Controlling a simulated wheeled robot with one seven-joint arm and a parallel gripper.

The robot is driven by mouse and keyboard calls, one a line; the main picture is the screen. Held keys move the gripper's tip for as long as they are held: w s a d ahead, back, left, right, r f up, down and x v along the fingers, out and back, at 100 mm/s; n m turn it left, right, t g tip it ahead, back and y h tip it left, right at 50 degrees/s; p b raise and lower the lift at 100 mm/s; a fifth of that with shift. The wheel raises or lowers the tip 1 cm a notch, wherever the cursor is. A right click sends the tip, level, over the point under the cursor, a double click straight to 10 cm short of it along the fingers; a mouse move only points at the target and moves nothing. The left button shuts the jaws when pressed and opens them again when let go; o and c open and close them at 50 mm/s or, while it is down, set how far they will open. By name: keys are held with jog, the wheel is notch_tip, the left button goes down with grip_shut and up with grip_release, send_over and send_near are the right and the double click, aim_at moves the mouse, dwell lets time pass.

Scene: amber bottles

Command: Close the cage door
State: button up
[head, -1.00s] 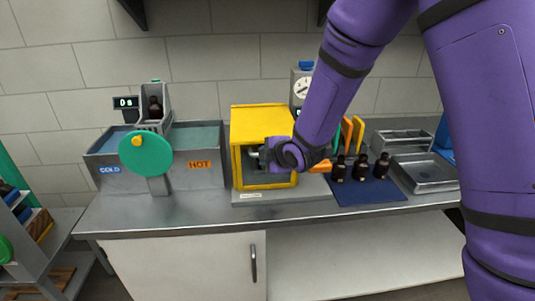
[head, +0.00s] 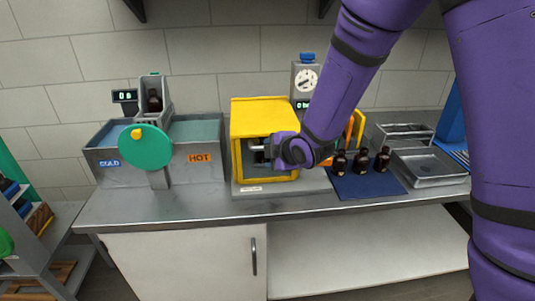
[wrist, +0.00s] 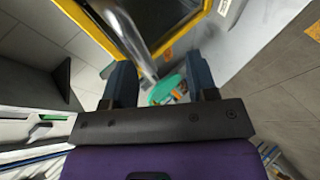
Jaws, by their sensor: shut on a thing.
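The yellow cage (head: 264,109) stands on a grey base on the counter. Its yellow-framed front has a dark middle, partly hidden by my gripper (head: 262,149), which is at the front opening. In the wrist view, a yellow-framed dark panel (wrist: 127,28), apparently the door, fills the top.
Left of the cage is a cold and hot bath (head: 198,137) with a green disc (head: 145,150) in front. To the right, dark bottles (head: 361,161) stand on a blue mat (head: 366,187), close to my wrist. A gauge (head: 306,79) stands behind the cage and metal trays (head: 429,168) farther right.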

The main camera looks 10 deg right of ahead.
jog(key=v, duration=0.8)
jog(key=shift+s+r, duration=0.1)
